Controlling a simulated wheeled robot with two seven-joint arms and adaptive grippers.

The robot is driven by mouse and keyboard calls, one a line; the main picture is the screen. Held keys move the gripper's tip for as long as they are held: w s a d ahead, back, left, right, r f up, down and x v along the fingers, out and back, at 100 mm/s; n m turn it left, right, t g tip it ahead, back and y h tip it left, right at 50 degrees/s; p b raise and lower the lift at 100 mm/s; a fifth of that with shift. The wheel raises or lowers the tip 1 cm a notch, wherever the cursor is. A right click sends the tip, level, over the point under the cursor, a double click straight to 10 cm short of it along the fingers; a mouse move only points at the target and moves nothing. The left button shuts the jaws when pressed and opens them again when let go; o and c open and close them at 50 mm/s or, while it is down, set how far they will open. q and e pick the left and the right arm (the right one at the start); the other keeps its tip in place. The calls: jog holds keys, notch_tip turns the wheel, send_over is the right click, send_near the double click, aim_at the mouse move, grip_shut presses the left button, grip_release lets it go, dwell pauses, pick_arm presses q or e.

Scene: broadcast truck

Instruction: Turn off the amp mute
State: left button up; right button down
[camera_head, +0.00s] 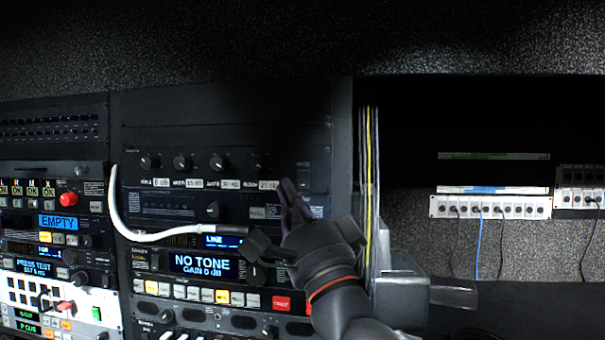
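A dark rack unit (180,141) with a row of round knobs and small white labels is in the upper middle of the head view. Which control is the amp mute I cannot tell; the lettering is too small. My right gripper (287,189) reaches up from the lower right. Its slim fingers lie close together and look shut, with nothing seen between them. The tips are in front of the right part of the rack, just below and right of the last label; contact cannot be told. The gripper hides part of the panel behind it. My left gripper is not in view.
A white cable (137,236) loops across the rack's left side. Below is a unit with a "NO TONE" display (203,265) and a red button (282,303). More units stand left. Thin vertical cables (368,180) and a grey metal box (402,290) are right of the rack.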

aim_at(302, 182)
jog(key=w+p, duration=0.1)
jog(key=w, duration=0.1)
jog(key=w+d+p, duration=0.1)
jog(key=w, duration=0.1)
jog(key=w+p, duration=0.1)
jog(key=w, duration=0.2)
jog(key=shift+d+r, duration=0.2)
jog(key=shift+r, duration=0.2)
jog(key=shift+w+d+r, duration=0.1)
jog(key=shift+w+d, duration=0.05)
jog(key=shift+w, duration=0.65)
dwell(0.5)
jog(key=shift+w, duration=0.25)
jog(key=shift+w+d, duration=0.1)
jog(key=shift+w, duration=0.05)
jog(key=shift+w+r+b, duration=0.15)
jog(key=shift+w+b, duration=0.1)
jog(key=shift+b, duration=0.05)
dwell(0.7)
